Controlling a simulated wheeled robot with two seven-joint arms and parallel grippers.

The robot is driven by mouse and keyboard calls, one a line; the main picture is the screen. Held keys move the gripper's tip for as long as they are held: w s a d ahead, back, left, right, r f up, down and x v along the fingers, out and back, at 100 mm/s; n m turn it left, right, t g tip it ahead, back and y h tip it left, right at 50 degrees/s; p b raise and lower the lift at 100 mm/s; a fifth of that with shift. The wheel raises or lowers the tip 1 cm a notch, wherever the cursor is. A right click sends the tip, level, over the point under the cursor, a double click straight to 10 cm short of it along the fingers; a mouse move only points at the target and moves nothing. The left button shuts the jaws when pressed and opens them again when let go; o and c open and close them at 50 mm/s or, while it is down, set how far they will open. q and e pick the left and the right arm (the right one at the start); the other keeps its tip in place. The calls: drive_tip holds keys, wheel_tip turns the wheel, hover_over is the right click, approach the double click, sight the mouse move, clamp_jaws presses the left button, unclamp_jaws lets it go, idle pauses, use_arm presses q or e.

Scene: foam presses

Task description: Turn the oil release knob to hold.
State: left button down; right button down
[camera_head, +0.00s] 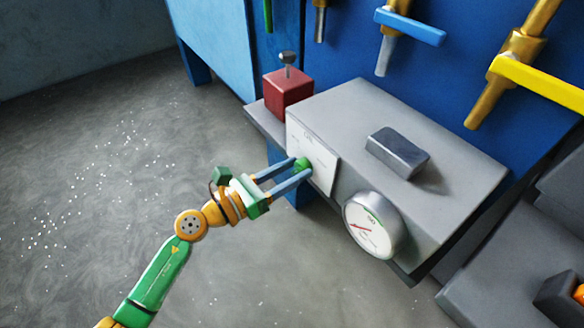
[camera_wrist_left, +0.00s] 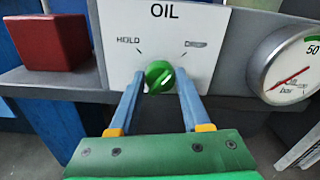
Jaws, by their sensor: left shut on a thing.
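The green oil release knob (camera_head: 302,164) sits on a white plate (camera_head: 322,181) on the front of a grey box. In the left wrist view the knob (camera_wrist_left: 159,77) is below the word OIL, with HOLD at its upper left and a blurred label at its upper right. Its pale mark seems to slant toward the upper right label. My left gripper (camera_head: 300,167) is shut on the knob, one blue finger on each side; its fingers also show in the left wrist view (camera_wrist_left: 158,84). My right gripper is not in view.
A round pressure gauge (camera_head: 372,225) sticks out to the right of the plate. A red block (camera_head: 288,92) with a small metal knob stands to its left. A dark grey block (camera_head: 398,152) lies on top of the box (camera_head: 345,108). Blue and yellow levers (camera_head: 410,27) hang behind.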

use_arm(q)
drive_tip(key=n+p, duration=0.1)
drive_tip(key=n, duration=0.2)
drive_tip(key=shift+r+n+p, duration=0.15)
drive_tip(key=shift+n+p, duration=0.15)
drive_tip(key=shift+p, duration=0.05)
drive_tip(key=n+p, duration=0.1)
drive_tip(key=n, duration=0.3)
drive_tip(key=shift+w+a+n+p, duration=0.1)
drive_tip(key=shift+w+n+p, duration=0.05)
drive_tip(key=shift+n+p, duration=0.2)
drive_tip(key=n+p, duration=0.1)
drive_tip(key=n, duration=0.3)
drive_tip(key=shift+p, duration=0.35)
drive_tip(key=shift+f+n+p, duration=0.25)
drive_tip(key=shift+n+p, duration=0.3)
drive_tip(key=shift+n, duration=1.5)
